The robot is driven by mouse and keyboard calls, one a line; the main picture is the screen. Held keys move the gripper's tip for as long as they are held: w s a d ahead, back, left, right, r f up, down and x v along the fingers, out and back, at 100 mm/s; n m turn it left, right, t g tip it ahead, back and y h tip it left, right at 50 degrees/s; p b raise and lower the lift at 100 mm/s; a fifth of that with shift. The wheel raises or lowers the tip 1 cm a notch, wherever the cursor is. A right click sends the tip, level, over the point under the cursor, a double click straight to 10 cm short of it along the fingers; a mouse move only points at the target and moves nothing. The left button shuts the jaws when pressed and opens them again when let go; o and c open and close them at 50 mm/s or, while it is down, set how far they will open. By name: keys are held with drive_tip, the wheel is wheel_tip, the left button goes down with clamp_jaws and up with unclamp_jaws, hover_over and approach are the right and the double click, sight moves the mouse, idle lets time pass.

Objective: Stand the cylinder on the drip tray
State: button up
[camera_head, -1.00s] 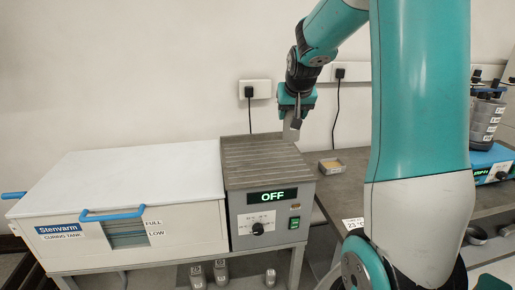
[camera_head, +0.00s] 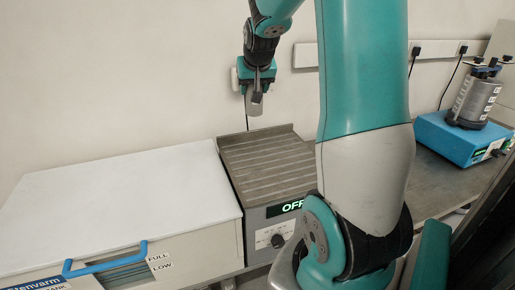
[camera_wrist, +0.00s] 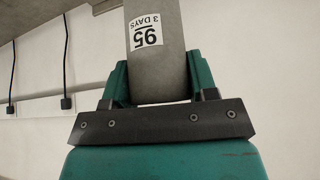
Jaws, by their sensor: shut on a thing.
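My gripper (camera_head: 257,88) is shut on a grey concrete cylinder (camera_head: 255,107), which hangs below the jaws, roughly upright in the head view. In the wrist view the cylinder (camera_wrist: 172,60) sits between the two green fingers and bears a white label reading "95 3 DAYS". The ribbed grey top with a raised back edge (camera_head: 262,160), which appears to be the drip tray, lies on the unit showing OFF. It looks empty. The cylinder appears above its back edge, clear of it; the exact gap in depth cannot be told.
A curing tank with a white lid (camera_head: 120,195) and blue handle adjoins the ribbed top on the left. My arm hides part of the OFF unit (camera_head: 262,235). A blue machine (camera_head: 460,140) with a stacked grey cylinder stands on the bench at right. The wall is behind.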

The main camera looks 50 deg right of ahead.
wheel_tip(320, 180, down, 18)
drive_tip(key=shift+f+p, duration=0.1)
drive_tip(key=shift+p, duration=0.7)
drive_tip(key=shift+f, duration=0.25)
drive_tip(key=o, duration=1.2)
drive_tip(key=shift+r, duration=0.15)
